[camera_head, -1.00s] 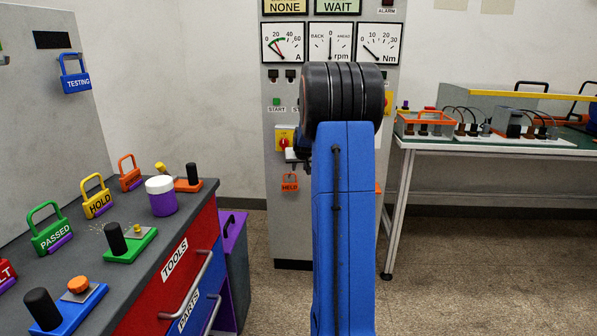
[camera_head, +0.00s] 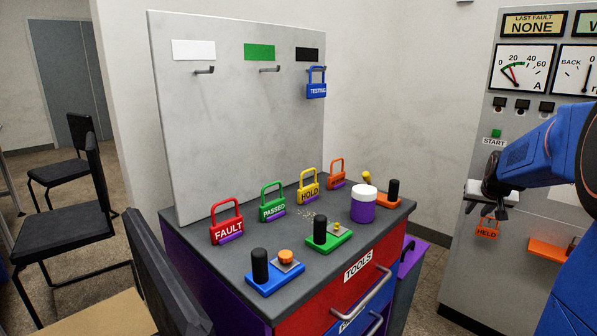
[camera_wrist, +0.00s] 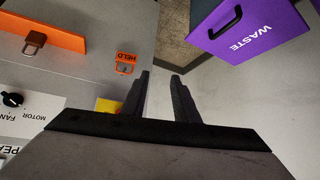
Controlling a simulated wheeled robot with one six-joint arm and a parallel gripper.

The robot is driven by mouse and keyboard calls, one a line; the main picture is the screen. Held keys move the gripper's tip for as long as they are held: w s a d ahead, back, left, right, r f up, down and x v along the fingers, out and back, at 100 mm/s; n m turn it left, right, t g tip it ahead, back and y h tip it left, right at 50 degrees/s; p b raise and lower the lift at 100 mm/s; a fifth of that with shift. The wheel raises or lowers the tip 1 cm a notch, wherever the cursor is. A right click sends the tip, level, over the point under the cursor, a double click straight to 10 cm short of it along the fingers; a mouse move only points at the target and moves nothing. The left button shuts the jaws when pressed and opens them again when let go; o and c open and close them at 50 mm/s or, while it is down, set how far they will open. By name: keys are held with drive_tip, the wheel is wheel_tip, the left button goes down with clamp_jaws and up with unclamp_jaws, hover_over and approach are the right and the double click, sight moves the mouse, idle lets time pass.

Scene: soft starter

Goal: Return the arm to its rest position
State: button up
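My blue arm (camera_head: 548,152) reaches in from the right edge in the head view, in front of the grey control panel. The rest of the arm is cut off by the picture's edge.
The tool cabinet (camera_head: 215,262) bears several padlocks, switch blocks and a purple jar (camera_head: 361,206). A blue TESTING padlock (camera_head: 316,90) hangs on the hook board (camera_head: 230,130). A purple WASTE bin (camera_wrist: 243,30) stands beyond the fingers. Black chairs (camera_head: 72,205) stand at left.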

drive_tip(key=s+a+n+g+y, duration=0.1)
drive_tip(key=s+a+n, duration=0.1)
drive_tip(key=s+a, duration=0.75)
drive_tip(key=s+a+n+y, duration=0.1)
drive_tip(key=s+a, duration=0.6)
drive_tip(key=a, duration=0.6)
drive_tip(key=s+a+f+n, duration=0.1)
drive_tip(key=s+a+f, duration=0.1)
drive_tip(key=s, duration=0.4)
drive_tip(key=s+a+f+g+y, duration=0.1)
drive_tip(key=s+a+f, duration=0.1)
drive_tip(key=s+a, duration=0.3)
drive_tip(key=s+a+f+n, duration=0.1)
drive_tip(key=s+a, duration=0.2)
drive_tip(key=s, duration=0.5)
drive_tip(key=shift+s+a+f+n+g+y, duration=0.3)
drive_tip(key=shift+s+f+y, duration=0.05)
drive_tip(key=shift+f+y, duration=0.05)
